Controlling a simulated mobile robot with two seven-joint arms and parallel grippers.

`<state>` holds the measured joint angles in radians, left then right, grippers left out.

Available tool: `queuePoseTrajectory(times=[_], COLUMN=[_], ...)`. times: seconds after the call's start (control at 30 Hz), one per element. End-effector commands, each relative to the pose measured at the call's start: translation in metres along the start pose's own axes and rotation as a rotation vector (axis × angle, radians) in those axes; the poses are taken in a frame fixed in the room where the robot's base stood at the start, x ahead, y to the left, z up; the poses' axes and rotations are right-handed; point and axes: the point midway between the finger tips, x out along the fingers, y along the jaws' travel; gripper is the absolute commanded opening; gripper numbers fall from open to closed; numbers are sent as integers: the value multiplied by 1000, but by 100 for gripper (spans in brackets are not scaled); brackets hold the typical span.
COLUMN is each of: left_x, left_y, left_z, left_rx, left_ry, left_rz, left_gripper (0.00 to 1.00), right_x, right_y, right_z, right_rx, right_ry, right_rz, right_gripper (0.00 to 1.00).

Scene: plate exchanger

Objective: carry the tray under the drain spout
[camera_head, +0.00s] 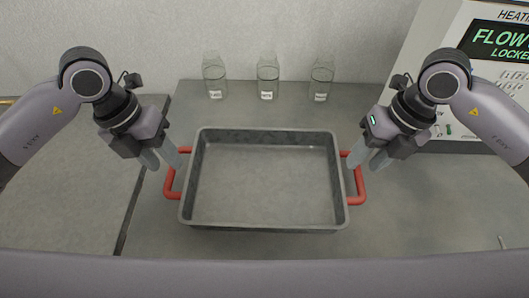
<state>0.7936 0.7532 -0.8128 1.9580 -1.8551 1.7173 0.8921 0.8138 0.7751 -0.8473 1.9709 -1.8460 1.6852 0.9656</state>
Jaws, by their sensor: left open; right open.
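The tray (265,229) is a grey, empty rectangular pan lying flat on the grey bench. It has a red handle (170,186) on its left side and a red handle (358,187) on its right side. My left gripper (161,160) is open, with its fingers just above the left handle and partly overlapping it in the view. My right gripper (367,161) is open, with its fingers near the upper end of the right handle. I cannot tell whether either gripper touches its handle. I do not see a drain spout in this view.
Three glass bottles with labels, left (214,77), middle (267,76) and right (321,79), stand behind the tray. A control panel (490,60) reading "FLOW" and "LOCKED" stands at the back right, partly cut off. The bench (420,210) right of the tray is mostly clear.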

Motion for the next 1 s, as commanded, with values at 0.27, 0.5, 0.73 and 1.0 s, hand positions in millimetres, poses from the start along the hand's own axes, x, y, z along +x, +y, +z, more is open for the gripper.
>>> queuePoseTrajectory(times=[0.27, 0.5, 0.73, 1.0], left_x=[-6, -1, 29, 60], left_y=[13, 13, 15, 17], left_z=[4, 3, 3, 4], left_rx=[-19, -19, -19, -19], left_ry=[-18, -15, -13, -15], left_rz=[71, 68, 66, 66], left_gripper=[42, 42, 42, 42], right_x=[-5, -1, 29, 61], right_y=[-14, -13, -15, -17], right_z=[5, 4, 5, 6], right_rx=[21, 21, 20, 19], right_ry=[-24, -21, -18, -21], right_rz=[-71, -67, -66, -65], right_gripper=[41, 41, 41, 41])
